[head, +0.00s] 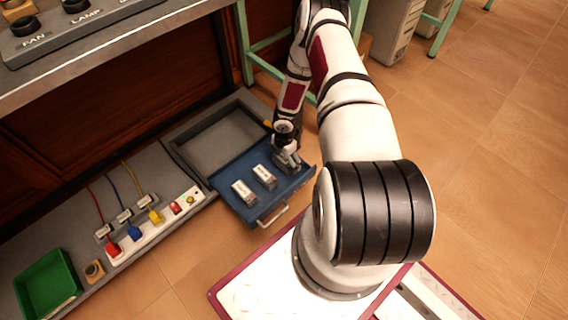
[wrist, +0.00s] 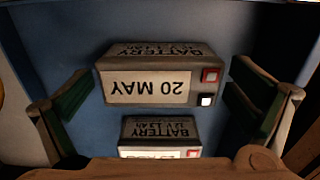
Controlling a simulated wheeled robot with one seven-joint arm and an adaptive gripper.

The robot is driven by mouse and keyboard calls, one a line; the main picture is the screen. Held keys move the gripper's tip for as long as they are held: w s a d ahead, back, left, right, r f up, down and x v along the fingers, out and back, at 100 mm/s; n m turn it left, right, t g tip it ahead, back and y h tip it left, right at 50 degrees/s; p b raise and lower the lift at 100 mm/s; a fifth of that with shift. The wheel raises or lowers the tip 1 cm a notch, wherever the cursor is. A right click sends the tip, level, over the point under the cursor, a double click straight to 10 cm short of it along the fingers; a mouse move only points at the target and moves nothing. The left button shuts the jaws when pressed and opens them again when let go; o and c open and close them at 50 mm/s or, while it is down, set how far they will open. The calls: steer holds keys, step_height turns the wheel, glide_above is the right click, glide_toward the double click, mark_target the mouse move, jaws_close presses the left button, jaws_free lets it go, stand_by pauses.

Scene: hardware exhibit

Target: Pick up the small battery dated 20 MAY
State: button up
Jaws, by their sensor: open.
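The battery dated 20 MAY (wrist: 150,88) lies in the wrist view with its label upside down; a red and a white terminal block show at its right end. My gripper (wrist: 160,92) is open, with one finger on each side of this battery and visible gaps between. A second battery (wrist: 160,133) lies below it in the picture, its date mostly hidden by my gripper. In the head view, two pale batteries, one on the left (head: 244,192) and one on the right (head: 265,177), lie in the blue drawer (head: 232,179); their dates are unreadable there. My gripper (head: 287,161) is over the drawer's right side.
A grey tray or compartment (head: 182,142) adjoins the drawer. A power strip (head: 150,228) with coloured plugs and a green bin (head: 48,285) are at left. The workbench edge (head: 110,45) overhangs at upper left. Tiled floor (head: 490,160) is open at right.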

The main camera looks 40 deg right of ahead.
steer(key=c, duration=1.7)
steer(key=shift+r, duration=0.1)
